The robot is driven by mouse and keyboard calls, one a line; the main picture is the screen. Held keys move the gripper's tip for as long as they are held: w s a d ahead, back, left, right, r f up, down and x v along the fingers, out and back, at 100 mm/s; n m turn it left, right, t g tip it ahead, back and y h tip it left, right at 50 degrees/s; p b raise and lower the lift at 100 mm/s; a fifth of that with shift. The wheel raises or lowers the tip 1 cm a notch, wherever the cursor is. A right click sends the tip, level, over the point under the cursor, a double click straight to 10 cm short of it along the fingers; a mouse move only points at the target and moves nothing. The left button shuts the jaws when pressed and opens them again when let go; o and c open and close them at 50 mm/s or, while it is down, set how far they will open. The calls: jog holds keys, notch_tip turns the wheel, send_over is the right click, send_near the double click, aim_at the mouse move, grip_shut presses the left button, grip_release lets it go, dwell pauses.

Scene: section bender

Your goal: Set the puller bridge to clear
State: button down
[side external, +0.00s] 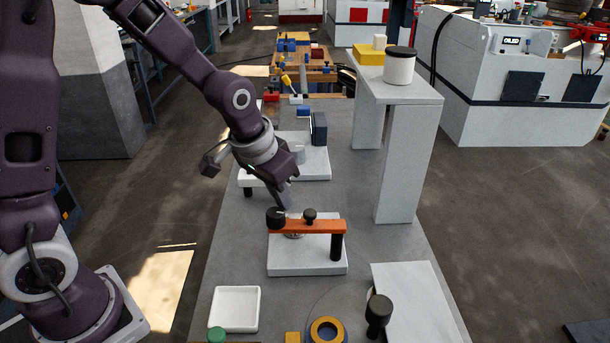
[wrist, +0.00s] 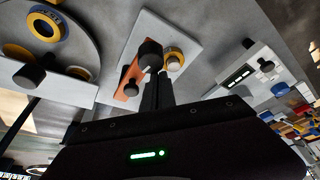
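The puller bridge is an orange bar (side external: 318,227) lying level above a white base plate (side external: 300,268). It has a black knob (side external: 275,218) at its left end, a smaller black knob (side external: 310,215) on top and a dark post under its right end. In the wrist view the orange bar (wrist: 124,100) is partly hidden by its black knobs. My gripper (side external: 287,204) points down just behind the left-end knob. In the wrist view its fingers (wrist: 157,76) look close together, with a knob just beyond their tips. I cannot tell whether they touch it.
A yellow ring (wrist: 174,59) sits on the base plate. A white tray (side external: 236,310), a yellow ring with dark centre (side external: 327,331) and a black-knobbed part (side external: 378,312) are at the front. A tall grey stand (side external: 403,165) rises on the right. Another white fixture is behind.

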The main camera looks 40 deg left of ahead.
jog(key=shift+s+d, duration=0.25)
jog(key=shift+s, duration=0.1)
jog(key=shift+s+f, duration=0.15)
jog(key=shift+s, duration=0.05)
jog(key=w+a, duration=0.2)
jog(key=w, duration=0.3)
jog(key=d+v, duration=0.1)
jog(key=v, duration=0.9)
jog(key=shift+s+d+r, duration=0.2)
jog(key=shift+d+r, duration=0.1)
jog(key=shift+d, duration=0.1)
